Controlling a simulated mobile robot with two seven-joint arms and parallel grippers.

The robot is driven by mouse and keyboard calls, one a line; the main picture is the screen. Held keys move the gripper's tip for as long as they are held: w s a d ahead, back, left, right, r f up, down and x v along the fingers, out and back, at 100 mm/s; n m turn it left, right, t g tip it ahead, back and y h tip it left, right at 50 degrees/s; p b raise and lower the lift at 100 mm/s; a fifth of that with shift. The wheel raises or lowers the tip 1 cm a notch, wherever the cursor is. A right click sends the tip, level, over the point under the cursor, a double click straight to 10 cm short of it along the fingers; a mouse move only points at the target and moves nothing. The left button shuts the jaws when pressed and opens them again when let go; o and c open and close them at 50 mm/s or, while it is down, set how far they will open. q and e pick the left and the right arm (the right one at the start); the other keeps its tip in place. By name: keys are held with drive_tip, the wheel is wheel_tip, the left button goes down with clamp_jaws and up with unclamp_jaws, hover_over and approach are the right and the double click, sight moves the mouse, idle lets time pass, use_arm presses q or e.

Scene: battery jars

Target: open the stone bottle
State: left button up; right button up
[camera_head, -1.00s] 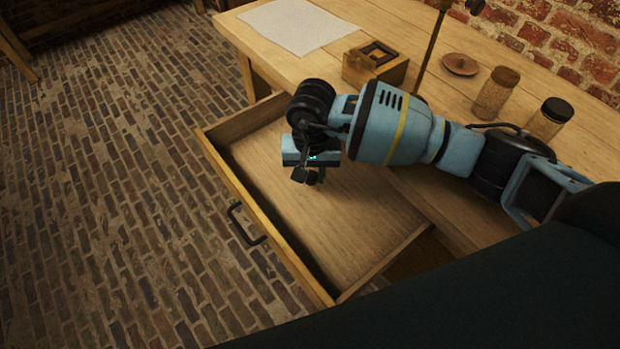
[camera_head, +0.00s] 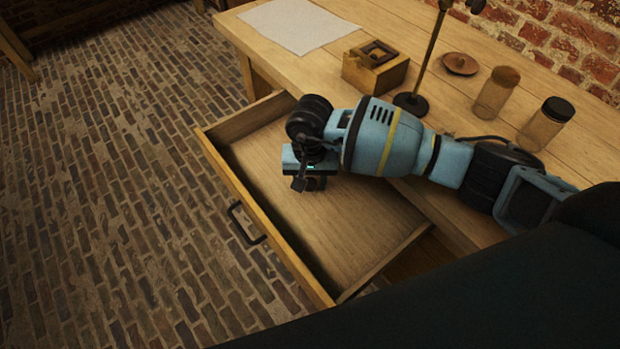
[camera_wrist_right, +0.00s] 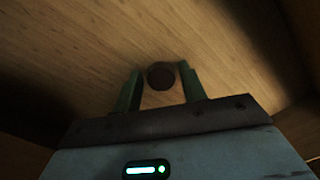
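My right gripper (camera_head: 308,186) is low over the open drawer (camera_head: 375,262), pointing down. In the right wrist view its fingers (camera_wrist_right: 161,80) stand apart, one on each side of a small round dark brown top (camera_wrist_right: 160,76). A pale tan patch shows below that top, between the fingers. This may be the stone bottle with its stopper, but I cannot tell for sure. Gaps show beside the dark top. No stone bottle can be made out in the head view, where the gripper and arm cover part of the drawer. My left gripper is not in view.
On the table (camera_head: 330,75) are a paper sheet (camera_head: 298,25), a wooden box (camera_head: 374,68), a stand (camera_head: 411,103), a brown dish (camera_head: 460,63) and two jars (camera_head: 495,95) (camera_head: 545,125). The drawer walls surround the gripper. A brick wall is behind.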

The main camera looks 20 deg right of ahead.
sight(310, 183)
drive_tip(key=shift+o, duration=0.7)
drive_tip(key=shift+r, duration=0.2)
wheel_tip(310, 183, up, 12)
drive_tip(key=shift+p, duration=0.3)
